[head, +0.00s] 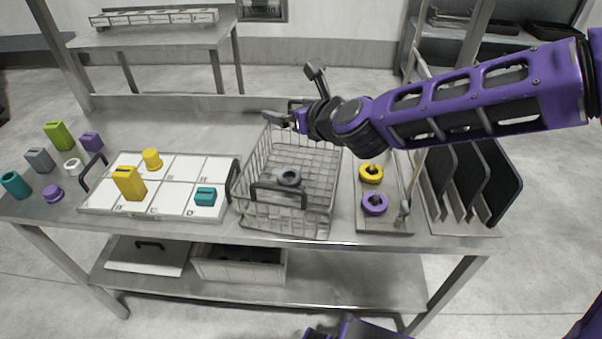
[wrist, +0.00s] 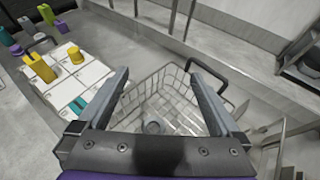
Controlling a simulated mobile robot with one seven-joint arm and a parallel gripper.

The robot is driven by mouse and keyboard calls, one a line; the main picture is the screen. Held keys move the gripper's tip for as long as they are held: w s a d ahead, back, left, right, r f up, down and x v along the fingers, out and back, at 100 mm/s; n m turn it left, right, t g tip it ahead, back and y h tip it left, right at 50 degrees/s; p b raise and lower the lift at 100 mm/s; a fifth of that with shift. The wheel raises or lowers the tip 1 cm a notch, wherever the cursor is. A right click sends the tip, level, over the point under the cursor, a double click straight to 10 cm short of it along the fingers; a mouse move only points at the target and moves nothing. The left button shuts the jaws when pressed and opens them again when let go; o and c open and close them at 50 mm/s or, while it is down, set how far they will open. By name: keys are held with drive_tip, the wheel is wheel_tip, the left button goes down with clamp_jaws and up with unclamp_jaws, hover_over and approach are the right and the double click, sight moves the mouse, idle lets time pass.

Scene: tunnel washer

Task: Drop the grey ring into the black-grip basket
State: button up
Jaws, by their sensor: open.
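The grey ring (head: 289,177) lies inside the black-grip basket (head: 332,190), near its front wall behind the front black grip. The basket is a wire basket standing on the steel table. In the wrist view the ring (wrist: 154,127) shows low in the basket (wrist: 182,85), between my fingers. My gripper (head: 283,120) is above the back part of the basket, apart from the ring. In the wrist view my gripper (wrist: 157,92) has its two fingers wide apart with nothing between them.
A white lettered board (head: 178,170) left of the basket holds yellow and teal pieces. Right of it, a tray (head: 385,224) carries a yellow ring (head: 371,173) and a purple ring (head: 374,204). Black upright panels (head: 500,175) stand at the far right. Several loose pieces lie at the left.

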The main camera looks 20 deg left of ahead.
drive_tip(key=shift+d, duration=0.1)
drive_tip(key=v, duration=1.7)
drive_tip(key=shift+p, duration=0.3)
drive_tip(key=shift+s, duration=0.1)
